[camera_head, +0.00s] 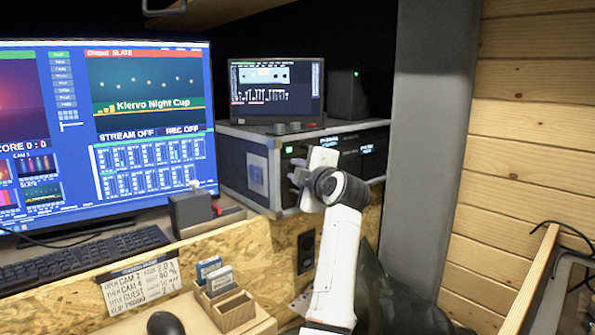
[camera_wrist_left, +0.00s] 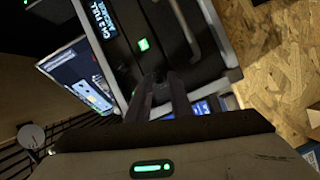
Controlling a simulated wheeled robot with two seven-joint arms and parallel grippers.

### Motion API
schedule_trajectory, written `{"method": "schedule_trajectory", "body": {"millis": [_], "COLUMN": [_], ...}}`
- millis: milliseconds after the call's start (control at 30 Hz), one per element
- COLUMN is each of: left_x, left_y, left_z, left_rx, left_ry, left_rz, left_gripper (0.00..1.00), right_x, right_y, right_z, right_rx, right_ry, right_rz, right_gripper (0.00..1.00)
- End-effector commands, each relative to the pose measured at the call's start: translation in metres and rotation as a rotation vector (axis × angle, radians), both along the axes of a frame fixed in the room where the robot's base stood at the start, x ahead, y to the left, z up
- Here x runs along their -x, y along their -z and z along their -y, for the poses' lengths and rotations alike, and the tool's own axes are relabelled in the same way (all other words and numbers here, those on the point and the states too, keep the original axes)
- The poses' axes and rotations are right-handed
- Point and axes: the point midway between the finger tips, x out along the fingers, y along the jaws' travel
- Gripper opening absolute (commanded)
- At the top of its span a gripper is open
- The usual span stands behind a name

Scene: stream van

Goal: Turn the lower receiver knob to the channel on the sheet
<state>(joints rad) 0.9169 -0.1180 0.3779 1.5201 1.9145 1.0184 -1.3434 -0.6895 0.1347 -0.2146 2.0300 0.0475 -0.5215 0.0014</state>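The rack case (camera_head: 255,168) stands right of the big monitor. Its dark front panel (camera_head: 366,166) holds the receivers, with lit displays and a green square light. My left gripper (camera_head: 300,178) is at the left part of this front, and its wrist covers some of it. In the left wrist view, its two dark fingers (camera_wrist_left: 165,97) reach close together to the panel, below the green light (camera_wrist_left: 143,44) and a lit display (camera_wrist_left: 98,25). The lower knob cannot be made out; the fingertips hide that spot.
A small screen (camera_head: 277,88) stands on the case. A big monitor (camera_head: 150,120), keyboard (camera_head: 80,257) and dark box (camera_head: 190,212) fill the left. A wooden card holder (camera_head: 228,309) and mouse (camera_head: 165,323) are in front. A grey pillar (camera_head: 430,130) stands at right.

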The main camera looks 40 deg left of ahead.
Motion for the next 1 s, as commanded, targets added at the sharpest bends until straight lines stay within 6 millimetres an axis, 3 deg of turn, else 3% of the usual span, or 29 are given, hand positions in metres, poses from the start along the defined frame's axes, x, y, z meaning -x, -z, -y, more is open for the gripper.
{"method": "schedule_trajectory", "body": {"millis": [367, 800, 1000], "left_x": [0.000, 0.028, 0.033], "left_y": [-0.001, -0.007, -0.008], "left_z": [0.002, 0.058, 0.067], "left_rx": [-0.001, 0.000, -0.001], "left_ry": [0.002, 0.002, 0.001], "left_rz": [0.001, -0.001, 0.000], "left_gripper": [0.31, 0.31, 0.31], "right_x": [0.005, 0.007, 0.005], "right_y": [0.002, 0.003, 0.002], "right_z": [0.000, 0.000, 0.000], "right_rx": [0.001, 0.001, 0.001], "right_ry": [-0.001, 0.000, -0.001], "right_rz": [-0.009, -0.014, -0.011], "right_gripper": [0.31, 0.31, 0.31]}}
